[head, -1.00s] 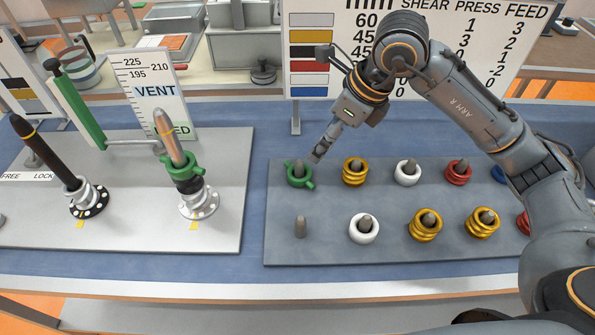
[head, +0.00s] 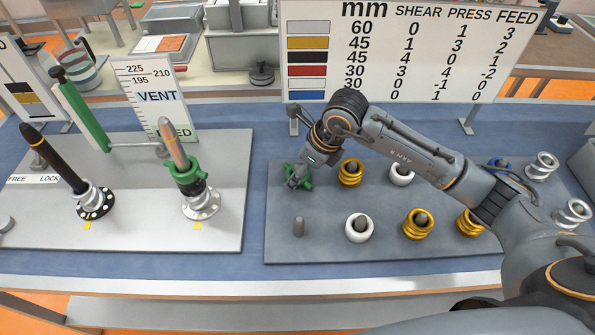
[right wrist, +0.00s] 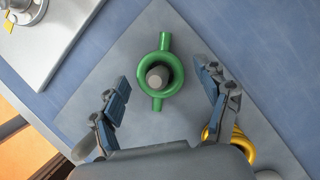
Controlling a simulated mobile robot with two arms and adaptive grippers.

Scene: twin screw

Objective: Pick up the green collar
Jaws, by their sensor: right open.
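The green collar (right wrist: 159,95) is a ring with two stub handles, sitting around a grey peg (right wrist: 157,77) on the grey peg board. In the right wrist view it lies between and a little beyond the spread fingers of my right gripper (right wrist: 165,88), which is open and apart from it. In the head view my right gripper (head: 299,178) comes down over the green collar (head: 306,176) and partly hides it. Another green collar (head: 187,172) sits around the shaft of the right-hand screw on the pale plate. My left gripper is not in view.
Gold rings (head: 351,173) stand just right of the green collar, and one shows beside the right finger (right wrist: 238,140). A white ring (head: 359,229) and a bare peg (head: 298,227) are in the front row. A sign board (head: 405,50) stands behind.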

